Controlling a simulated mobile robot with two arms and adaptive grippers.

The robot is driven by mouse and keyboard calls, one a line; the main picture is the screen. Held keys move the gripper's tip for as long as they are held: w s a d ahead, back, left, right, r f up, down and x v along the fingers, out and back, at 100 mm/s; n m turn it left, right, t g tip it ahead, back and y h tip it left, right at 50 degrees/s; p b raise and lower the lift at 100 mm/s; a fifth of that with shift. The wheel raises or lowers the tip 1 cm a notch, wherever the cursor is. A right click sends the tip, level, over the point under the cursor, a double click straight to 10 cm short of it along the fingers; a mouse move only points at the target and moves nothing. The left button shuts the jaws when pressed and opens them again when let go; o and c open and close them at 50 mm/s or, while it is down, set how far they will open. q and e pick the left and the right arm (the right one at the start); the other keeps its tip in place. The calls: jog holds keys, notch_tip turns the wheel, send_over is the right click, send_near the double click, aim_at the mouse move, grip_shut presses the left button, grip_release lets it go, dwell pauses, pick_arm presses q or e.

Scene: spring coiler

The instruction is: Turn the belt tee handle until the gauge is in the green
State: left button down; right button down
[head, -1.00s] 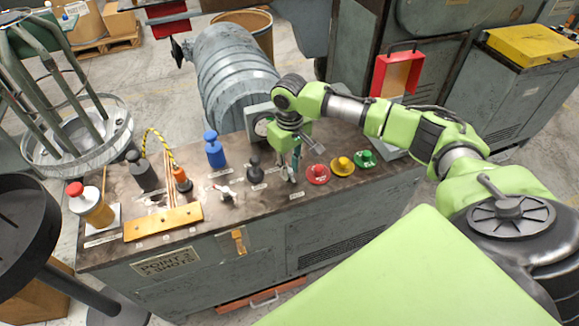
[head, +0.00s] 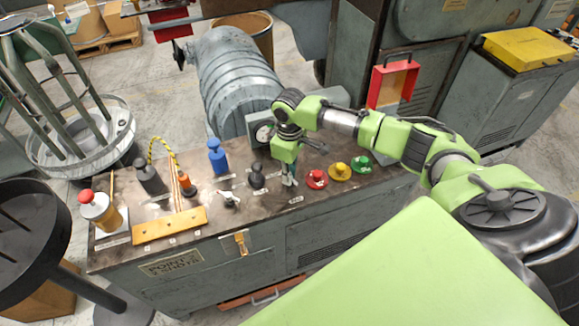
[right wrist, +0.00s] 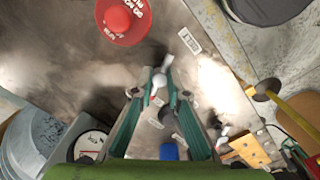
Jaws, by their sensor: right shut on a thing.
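The belt tee handle is a small pale metal piece at the front of the bench top, mostly hidden by my fingers; part of it shows between the fingertips in the right wrist view (right wrist: 160,82). My right gripper (head: 289,178) points down and is shut on it, left of the red knob. In the right wrist view, the two teal fingers (right wrist: 158,88) converge on the handle. The gauge (head: 264,133) is a round white dial in a grey box behind my gripper, partly covered by my wrist. Its needle and green zone are too small to read. My left gripper is not in view.
Red (head: 317,179), yellow (head: 339,171) and green (head: 362,164) knobs stand just right of my gripper. A black knob (head: 257,176), a toggle (head: 229,199) and a blue bottle-like piece (head: 217,157) stand left. A grey ribbed cylinder (head: 236,80) is behind the bench.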

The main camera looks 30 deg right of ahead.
jog(key=n+p, duration=0.2)
jog(key=n, duration=0.1)
jog(key=shift+r+n, duration=0.15)
jog(key=shift+n, duration=0.25)
jog(key=n+p, duration=0.1)
jog(key=n, duration=0.3)
jog(key=shift+w+n, duration=0.1)
jog(key=shift+n, duration=0.2)
jog(key=n, duration=0.3)
jog(key=shift+p, duration=0.35)
jog(key=shift+n, duration=1.7)
jog(key=c, duration=2)
grip_release()
